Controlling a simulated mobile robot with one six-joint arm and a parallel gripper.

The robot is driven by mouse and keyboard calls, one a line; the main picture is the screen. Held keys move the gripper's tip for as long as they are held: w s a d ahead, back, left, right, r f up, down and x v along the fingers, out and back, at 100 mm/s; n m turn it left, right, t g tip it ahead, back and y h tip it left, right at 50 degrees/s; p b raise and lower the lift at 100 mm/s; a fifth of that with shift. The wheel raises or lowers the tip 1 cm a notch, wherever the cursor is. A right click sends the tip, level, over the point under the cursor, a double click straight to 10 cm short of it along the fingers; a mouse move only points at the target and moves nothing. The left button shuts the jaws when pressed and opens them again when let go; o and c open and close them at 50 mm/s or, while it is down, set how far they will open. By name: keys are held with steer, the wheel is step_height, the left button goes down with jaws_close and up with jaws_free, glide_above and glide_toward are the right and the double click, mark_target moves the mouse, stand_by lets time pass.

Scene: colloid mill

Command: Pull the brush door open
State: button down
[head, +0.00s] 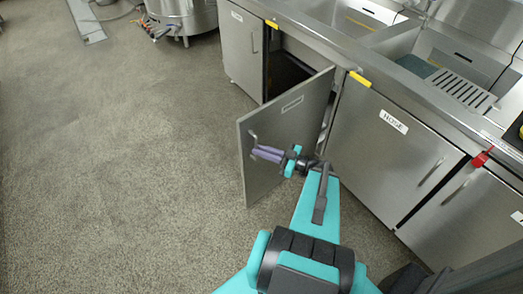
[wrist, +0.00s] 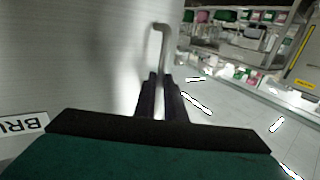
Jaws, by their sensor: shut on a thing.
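The brush door (head: 287,130) is a grey metal cabinet door. In the head view it stands swung well out from the cabinet front, with the dark inside showing behind it. My gripper (head: 256,150) is at the door's outer edge, shut on the door handle (head: 252,137). In the wrist view the bent metal handle (wrist: 161,40) rises between the two dark fingers of my gripper (wrist: 162,82). A label starting "BRU" (wrist: 22,125) shows on the door there, partly cut off.
A cabinet door labelled HOSE (head: 385,135) is shut, right of the opening. Another shut door (head: 240,55) is to the left. A sink counter (head: 405,80) runs above. The grey floor (head: 120,170) on the left is clear. A steel vessel (head: 185,15) stands at the back.

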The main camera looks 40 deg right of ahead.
steer(key=c, duration=1.8)
jaws_free()
steer(key=shift+w+d, duration=0.1)
steer(key=shift+d, duration=0.25)
steer(key=shift+a, duration=0.15)
steer(key=shift+b+v, duration=0.7)
steer(key=shift+v, duration=6.25)
